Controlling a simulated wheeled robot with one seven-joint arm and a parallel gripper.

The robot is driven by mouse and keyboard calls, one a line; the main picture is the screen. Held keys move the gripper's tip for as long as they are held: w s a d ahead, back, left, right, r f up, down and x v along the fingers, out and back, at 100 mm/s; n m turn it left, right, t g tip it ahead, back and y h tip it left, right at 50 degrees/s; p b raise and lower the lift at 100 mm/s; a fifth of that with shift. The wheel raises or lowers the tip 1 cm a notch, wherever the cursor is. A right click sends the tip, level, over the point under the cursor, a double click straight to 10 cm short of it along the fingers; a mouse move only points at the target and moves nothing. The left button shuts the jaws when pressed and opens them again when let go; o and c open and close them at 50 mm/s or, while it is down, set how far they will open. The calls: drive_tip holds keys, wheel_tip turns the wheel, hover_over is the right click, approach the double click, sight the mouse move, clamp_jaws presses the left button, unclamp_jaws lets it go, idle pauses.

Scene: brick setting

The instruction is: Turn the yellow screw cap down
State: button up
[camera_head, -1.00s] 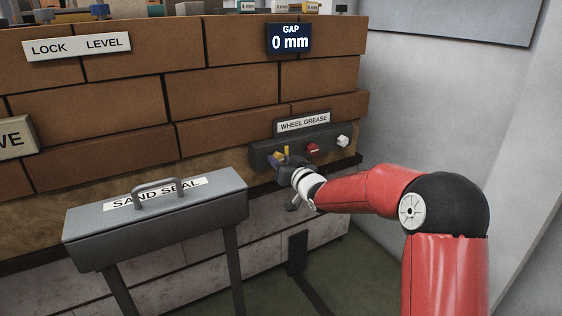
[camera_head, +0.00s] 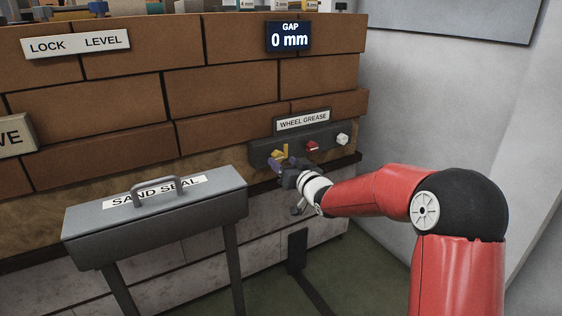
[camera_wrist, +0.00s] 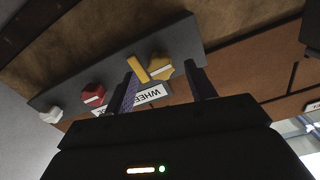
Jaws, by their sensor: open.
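The yellow screw cap (camera_head: 278,153) is at the left end of a dark strip under the "WHEEL GREASE" label. An upright yellow bar stands on or beside it. In the wrist view the yellow cap (camera_wrist: 161,68) and its bar show between the two fingers. My gripper (camera_head: 283,164) is open, just in front of and below the cap in the head view. In the wrist view my gripper (camera_wrist: 162,82) has one finger on each side of the cap, with nothing gripped. Whether a finger touches the bar I cannot tell.
A red cap (camera_head: 312,146) and a white cap (camera_head: 342,139) sit to the right on the same dark strip (camera_head: 327,136). The "GAP" display (camera_head: 289,37) above reads 0 mm. A grey "SAND SEAL" box (camera_head: 155,208) with a handle stands at lower left.

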drive_tip(key=v, duration=0.5)
drive_tip(key=s+d+r+m+g+h+p, duration=0.1)
drive_tip(key=s+d+r+g+h, duration=0.1)
drive_tip(key=s+d+h, duration=0.5)
drive_tip(key=s+d+r+m+g+h+p, duration=0.1)
drive_tip(key=s+d+r+m+h, duration=0.15)
drive_tip(key=s+d, duration=0.5)
drive_tip(key=s+d+f+g+p, duration=0.1)
drive_tip(key=s+g, duration=0.2)
drive_tip(key=s, duration=0.9)
drive_tip(key=s+d+f+g, duration=0.1)
drive_tip(key=s+f+g, duration=0.1)
drive_tip(key=s, duration=1.1)
drive_tip(key=shift+d+m+g+p, duration=0.2)
drive_tip(key=shift+m+g+p, duration=0.25)
drive_tip(key=shift+g, duration=0.25)
